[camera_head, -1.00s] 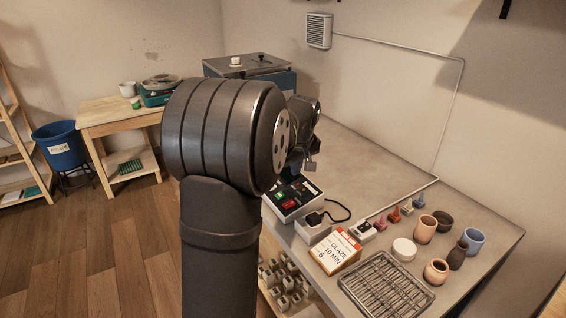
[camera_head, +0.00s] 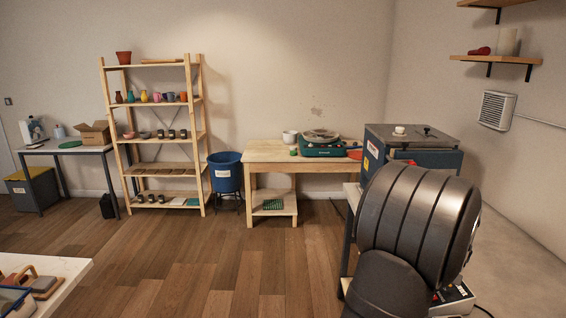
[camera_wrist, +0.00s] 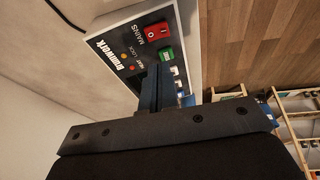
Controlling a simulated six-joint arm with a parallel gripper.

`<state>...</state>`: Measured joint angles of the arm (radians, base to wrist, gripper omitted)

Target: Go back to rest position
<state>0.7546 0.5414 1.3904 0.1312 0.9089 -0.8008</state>
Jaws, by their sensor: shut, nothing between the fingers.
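My gripper (camera_wrist: 167,78) shows in the wrist view with its dark fingers together and nothing between them. The fingers appear in front of a control box (camera_wrist: 108,60) with a red MAINS switch (camera_wrist: 157,31), a green switch (camera_wrist: 166,54) and small lamps; I cannot tell how far apart they are. In the head view my dark arm fills the lower right and hides the gripper. Part of the control box (camera_head: 455,298) shows beside the arm at the bottom.
A blue kiln-like cabinet (camera_head: 372,150) stands behind my arm. A wooden table (camera_head: 262,155) with a green-blue device (camera_head: 322,148), a blue bin (camera_head: 226,178) and a wooden shelf (camera_head: 204,130) line the back wall. The floor in the middle is clear.

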